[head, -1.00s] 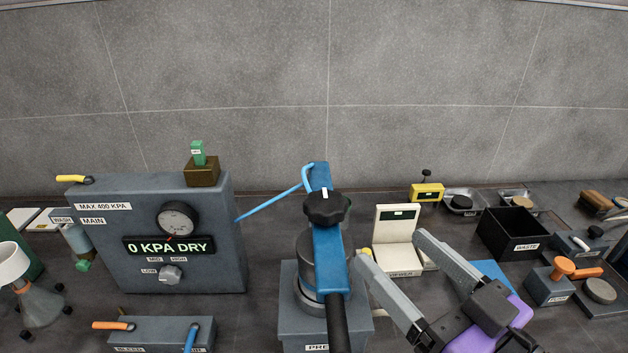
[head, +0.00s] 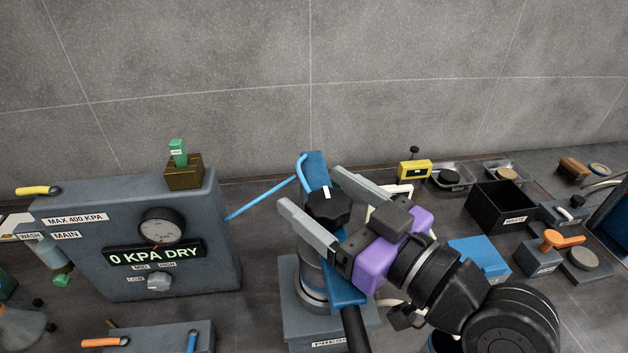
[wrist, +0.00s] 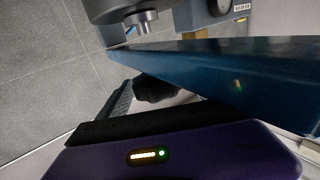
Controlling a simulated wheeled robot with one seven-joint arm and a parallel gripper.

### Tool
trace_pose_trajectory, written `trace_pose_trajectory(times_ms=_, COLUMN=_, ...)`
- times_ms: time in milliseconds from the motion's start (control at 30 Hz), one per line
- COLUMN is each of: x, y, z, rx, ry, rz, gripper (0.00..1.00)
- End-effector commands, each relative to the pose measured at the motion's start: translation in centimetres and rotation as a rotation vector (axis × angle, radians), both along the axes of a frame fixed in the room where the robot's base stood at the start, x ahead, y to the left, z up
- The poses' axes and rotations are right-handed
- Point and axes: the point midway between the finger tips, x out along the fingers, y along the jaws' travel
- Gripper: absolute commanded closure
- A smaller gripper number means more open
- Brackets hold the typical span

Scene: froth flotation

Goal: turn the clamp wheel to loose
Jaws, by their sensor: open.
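The clamp wheel is a black lobed knob (head: 328,205) with a white mark, on top of the blue clamp bar (head: 316,170) of the press (head: 300,300). My gripper (head: 312,188) is open, with one finger on each side of the wheel in the head view. I cannot tell whether the fingers touch it or are level with it. In the wrist view the dark wheel (wrist: 155,88) shows in part between the fingers, close to the blue bar (wrist: 225,70). The purple gripper body hides part of the press.
A grey panel (head: 90,270) reading "0 KPA DRY" with a gauge (head: 159,227) stands left. A blue hose (head: 262,200) runs from panel to press.

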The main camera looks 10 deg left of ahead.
Motion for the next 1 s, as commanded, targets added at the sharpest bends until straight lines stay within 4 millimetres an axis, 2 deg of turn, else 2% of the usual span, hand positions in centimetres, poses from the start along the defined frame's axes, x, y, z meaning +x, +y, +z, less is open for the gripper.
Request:
trace_pose_trajectory(times_ms=200, x=1.06, y=1.25, z=0.02, rx=-0.001, ry=0.001, rz=0.0, gripper=0.23)
trace_pose_trajectory(times_ms=467, x=1.14, y=1.32, z=-0.02, rx=0.0, ry=0.0, rz=-0.001, gripper=0.23)
trace_pose_trajectory(times_ms=800, x=1.12, y=1.3, z=-0.03, rx=0.0, ry=0.0, rz=-0.001, gripper=0.85)
trace_pose_trajectory(times_ms=1000, x=1.13, y=1.29, z=-0.13, rx=0.0, ry=0.0, rz=0.013, gripper=0.85)
